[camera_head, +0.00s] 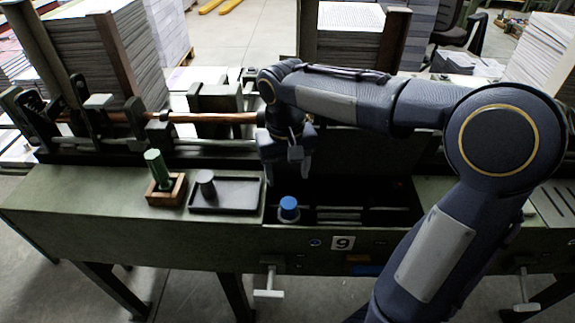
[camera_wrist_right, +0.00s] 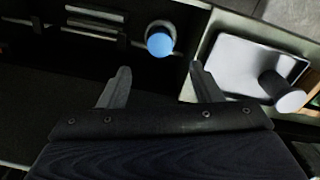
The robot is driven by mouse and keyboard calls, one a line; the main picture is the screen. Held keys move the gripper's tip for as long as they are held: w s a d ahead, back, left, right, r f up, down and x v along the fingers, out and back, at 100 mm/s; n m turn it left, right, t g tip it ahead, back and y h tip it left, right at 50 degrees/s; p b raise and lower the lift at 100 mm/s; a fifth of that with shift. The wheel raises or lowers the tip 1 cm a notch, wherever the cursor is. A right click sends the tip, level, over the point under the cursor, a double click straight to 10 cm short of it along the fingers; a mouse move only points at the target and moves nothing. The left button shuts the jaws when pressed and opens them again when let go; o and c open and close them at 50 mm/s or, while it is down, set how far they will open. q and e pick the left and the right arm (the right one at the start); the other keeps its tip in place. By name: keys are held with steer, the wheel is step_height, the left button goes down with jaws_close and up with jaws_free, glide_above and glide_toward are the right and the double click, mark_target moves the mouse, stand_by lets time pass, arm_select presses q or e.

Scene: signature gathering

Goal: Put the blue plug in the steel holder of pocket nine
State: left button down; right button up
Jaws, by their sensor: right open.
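The blue plug (camera_head: 289,204) stands upright at the front left of the dark pocket behind the number nine plate (camera_head: 342,243). Its round blue top also shows in the right wrist view (camera_wrist_right: 160,43), with a greyish body under it. I cannot make out the steel holder apart from the plug's base. My right gripper (camera_head: 286,167) points down above and behind the plug. Its two fingers are apart with nothing between them, and in the right wrist view the plug lies just beyond the fingertips (camera_wrist_right: 160,68). My left gripper is out of view.
A shallow tray (camera_head: 240,208) with a grey peg (camera_head: 206,184) lies just left of the pocket. Further left, a green peg (camera_head: 156,168) stands in a wooden box (camera_head: 164,197). Rails (camera_head: 210,118) and paper stacks (camera_head: 90,50) stand behind.

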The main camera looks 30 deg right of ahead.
steer(key=s+a+f+t+y, duration=0.1)
steer(key=s+a+t+y, duration=0.1)
steer(key=s, duration=0.6)
steer(key=s+a+f+n+t+y, duration=0.1)
steer(key=s+f+t+y, duration=0.1)
steer(key=s, duration=0.7)
steer(key=shift+a+t, duration=0.4)
steer(key=shift+t, duration=0.4)
